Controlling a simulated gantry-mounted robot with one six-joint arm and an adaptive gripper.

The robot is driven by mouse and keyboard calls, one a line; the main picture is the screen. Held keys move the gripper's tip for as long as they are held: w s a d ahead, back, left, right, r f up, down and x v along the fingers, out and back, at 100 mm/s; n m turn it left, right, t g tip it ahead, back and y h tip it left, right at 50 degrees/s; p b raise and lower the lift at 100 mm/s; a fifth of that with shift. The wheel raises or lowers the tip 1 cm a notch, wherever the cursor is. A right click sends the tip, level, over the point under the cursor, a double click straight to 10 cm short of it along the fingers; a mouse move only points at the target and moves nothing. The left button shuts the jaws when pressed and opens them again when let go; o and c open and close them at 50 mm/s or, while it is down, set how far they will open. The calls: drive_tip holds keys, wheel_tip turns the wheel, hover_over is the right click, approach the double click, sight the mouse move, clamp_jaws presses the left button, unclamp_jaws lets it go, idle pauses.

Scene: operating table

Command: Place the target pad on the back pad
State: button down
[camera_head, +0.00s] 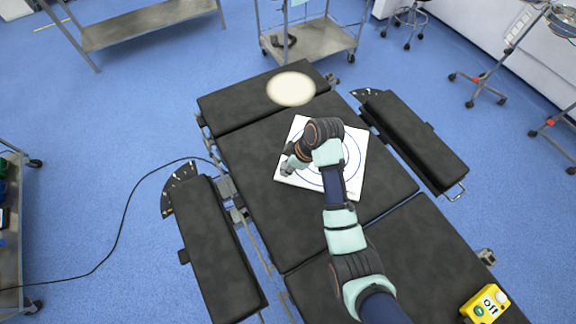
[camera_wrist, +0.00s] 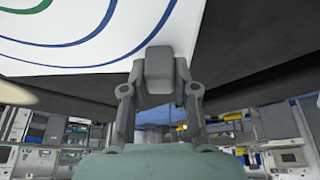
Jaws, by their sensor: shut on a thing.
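The target pad (camera_head: 350,181) is a white square sheet with blue and green rings. In the head view it is over the black back pad (camera_head: 258,200), the long middle section of the operating table. I cannot tell whether it lies flat on it or is slightly above. My gripper (camera_head: 288,168) is at the target pad's left edge, shut on it. My arm hides the middle of the target pad. In the wrist view the target pad (camera_wrist: 75,30) fills the upper left, and my gripper (camera_wrist: 165,75) is at its edge, fingertips close together.
A cream oval cushion (camera_head: 291,89) lies on the table's head section. Black arm boards (camera_head: 215,250) and (camera_head: 420,140) flank the table. A yellow device (camera_head: 486,304) sits at the lower right. Carts stand around, including a metal one (camera_head: 310,40) beyond the head end.

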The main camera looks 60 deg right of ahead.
drive_tip(key=c, duration=0.9)
unclamp_jaws()
drive_tip(key=p+v, duration=0.4)
drive_tip(key=v, duration=0.8)
drive_tip(key=shift+s+p, duration=0.1)
drive_tip(key=shift+p, duration=0.3)
drive_tip(key=w+a+r+m+t+h, duration=0.1)
drive_tip(key=w+a+r+t, duration=0.15)
drive_tip(key=w+a, duration=0.6)
drive_tip(key=w+a+r+t+h, duration=0.1)
drive_tip(key=w+a+r+t, duration=0.2)
drive_tip(key=a, duration=1.1)
drive_tip(key=s+a+r+t, duration=0.1)
drive_tip(key=a+r, duration=0.2)
drive_tip(key=a, duration=0.1)
drive_tip(key=s+a+r+m+t, duration=0.1)
drive_tip(key=a+r, duration=0.2)
drive_tip(key=a, duration=0.2)
drive_tip(key=s+a+r+t+y, duration=0.1)
drive_tip(key=a+r, duration=0.2)
drive_tip(key=a, duration=0.1)
drive_tip(key=shift+a+r+m, duration=0.15)
drive_tip(key=shift+r+m, duration=0.05)
drive_tip(key=shift+m, duration=0.2)
